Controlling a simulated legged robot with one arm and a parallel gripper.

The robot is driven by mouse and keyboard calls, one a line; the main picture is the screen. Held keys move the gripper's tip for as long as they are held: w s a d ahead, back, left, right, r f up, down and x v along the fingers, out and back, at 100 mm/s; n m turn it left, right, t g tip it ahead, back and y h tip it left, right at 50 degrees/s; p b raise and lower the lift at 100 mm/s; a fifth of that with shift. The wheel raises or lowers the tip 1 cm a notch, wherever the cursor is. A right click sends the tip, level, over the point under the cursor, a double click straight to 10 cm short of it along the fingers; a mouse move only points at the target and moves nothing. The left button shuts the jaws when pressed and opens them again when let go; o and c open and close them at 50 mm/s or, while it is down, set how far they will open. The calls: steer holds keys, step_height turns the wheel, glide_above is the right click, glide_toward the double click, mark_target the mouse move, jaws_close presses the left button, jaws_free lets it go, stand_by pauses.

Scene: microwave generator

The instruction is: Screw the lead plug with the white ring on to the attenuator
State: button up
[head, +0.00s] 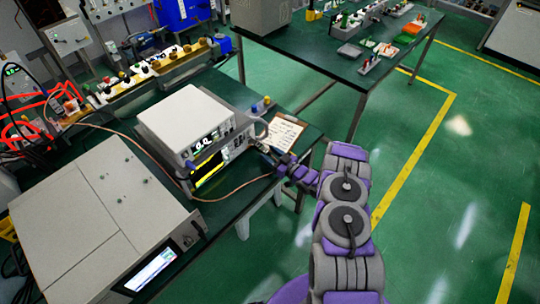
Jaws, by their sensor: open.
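My gripper (268,153) is at the right end of the bench, in front of the right side of the instrument stack. It is open, but it is small and dark here. A thin copper-coloured lead (232,192) runs across the bench and loops forward, with its near end close to my gripper. I cannot make out the plug or its white ring at that end. I cannot pick out the attenuator for certain; the instrument front beside my gripper is small and partly hidden. I cannot tell whether anything lies between the fingers.
A light-grey instrument (185,118) with a lit screen stands on the green bench. A large grey cabinet (100,205) fills the near left. A clipboard (283,133) lies just behind my gripper. A second table (345,72) holds parts. The green floor at right is clear.

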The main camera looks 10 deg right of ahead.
steer(key=shift+w+a, duration=0.1)
steer(key=shift+c, duration=0.3)
jaws_close()
stand_by(0.4)
steer(key=shift+m, duration=3)
steer(key=shift+o, duration=0.3)
jaws_free()
